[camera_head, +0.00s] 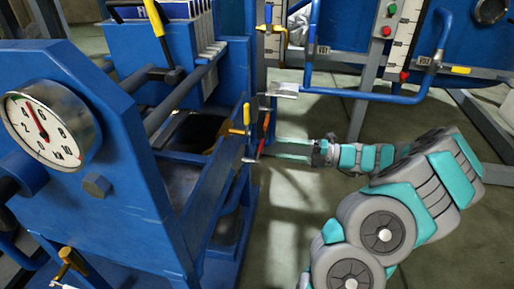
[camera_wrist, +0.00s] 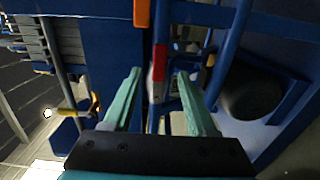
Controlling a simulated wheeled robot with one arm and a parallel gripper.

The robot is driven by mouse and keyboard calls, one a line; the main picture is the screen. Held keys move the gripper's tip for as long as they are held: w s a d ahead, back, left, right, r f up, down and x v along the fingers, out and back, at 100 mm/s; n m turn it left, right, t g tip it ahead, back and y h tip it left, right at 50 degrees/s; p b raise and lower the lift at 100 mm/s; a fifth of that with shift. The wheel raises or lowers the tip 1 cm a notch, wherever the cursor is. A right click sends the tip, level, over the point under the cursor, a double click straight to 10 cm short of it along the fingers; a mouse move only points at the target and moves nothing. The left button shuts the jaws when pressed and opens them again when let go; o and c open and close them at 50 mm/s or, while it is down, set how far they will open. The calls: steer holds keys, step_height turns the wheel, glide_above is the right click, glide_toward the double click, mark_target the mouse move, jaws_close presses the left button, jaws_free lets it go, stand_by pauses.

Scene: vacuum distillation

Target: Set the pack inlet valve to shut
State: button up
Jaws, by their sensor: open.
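My gripper (camera_head: 272,147) reaches left to the front of the blue frame, its two teal fingers apart. In the wrist view my gripper (camera_wrist: 159,73) is open, with a red-handled lever (camera_wrist: 158,62) in the gap between the fingertips. Contact with it cannot be made out. In the head view a red-orange lever (camera_head: 266,122) stands upright just beyond my fingertips, beside a yellow-handled lever (camera_head: 247,115). No readable label shows which lever is the pack inlet valve. The lower part of the red lever is partly hidden by my fingers.
A blue machine frame (camera_head: 150,190) with a pressure gauge (camera_head: 48,122) fills the left. A blue pipe loop (camera_head: 365,96) crosses above my arm at the back. Another yellow handle (camera_head: 72,262) sits low at the front left. The floor (camera_head: 285,215) below my gripper is clear.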

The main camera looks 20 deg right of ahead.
mark_target(261, 146)
steer(key=b+x, duration=0.1)
steer(key=x, duration=0.6)
steer(key=shift+a, duration=0.15)
jaws_close()
stand_by(1.2)
